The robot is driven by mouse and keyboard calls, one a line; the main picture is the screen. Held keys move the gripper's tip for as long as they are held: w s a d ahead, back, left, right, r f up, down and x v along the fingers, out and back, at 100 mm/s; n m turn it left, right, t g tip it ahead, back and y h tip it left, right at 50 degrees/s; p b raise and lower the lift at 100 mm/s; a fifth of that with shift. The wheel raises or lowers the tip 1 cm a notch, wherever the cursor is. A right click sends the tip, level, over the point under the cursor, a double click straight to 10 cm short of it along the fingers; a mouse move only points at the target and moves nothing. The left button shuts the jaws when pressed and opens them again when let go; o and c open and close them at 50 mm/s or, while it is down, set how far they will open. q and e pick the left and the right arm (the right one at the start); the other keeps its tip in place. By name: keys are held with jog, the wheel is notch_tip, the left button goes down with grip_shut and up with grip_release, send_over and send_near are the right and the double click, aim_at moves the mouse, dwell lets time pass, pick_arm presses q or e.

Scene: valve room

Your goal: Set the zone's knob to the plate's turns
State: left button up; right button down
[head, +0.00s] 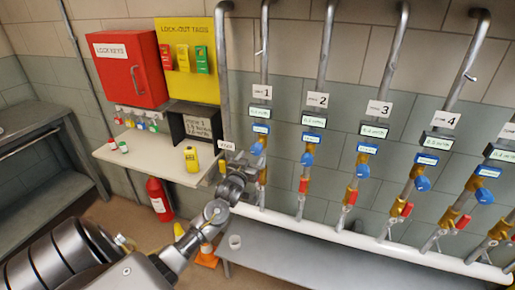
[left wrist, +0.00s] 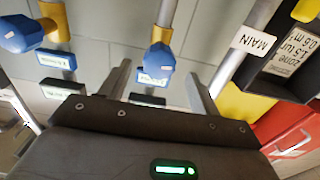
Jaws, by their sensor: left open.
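The plate (head: 198,127) stands in a dark box on the shelf. Its lettering seems to name zone 1 and 1.5 turns; it shows partly in the left wrist view (left wrist: 294,50). Zone 1's blue knob (head: 257,149) is on the pipe under the sign "1" (head: 262,92). My left gripper (head: 246,163) is at this pipe, its fingers hard to make out in the head view. In the left wrist view it is open (left wrist: 158,80), and the blue knob (left wrist: 160,58) appears between and beyond its fingertips. I cannot tell whether they touch. My right gripper is out of view.
Zone 2's blue knob (head: 307,159) is on the neighbouring pipe, with more zones to the right. A low bench (head: 310,258) with a cup (head: 235,241) runs beneath the pipes. An orange cone (head: 206,256) stands on the floor.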

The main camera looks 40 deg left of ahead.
aim_at(257, 148)
pick_arm(q)
jog(key=x, duration=0.7)
jog(key=shift+w+p, duration=0.1)
jog(key=shift+p, duration=0.25)
jog(key=c, duration=1)
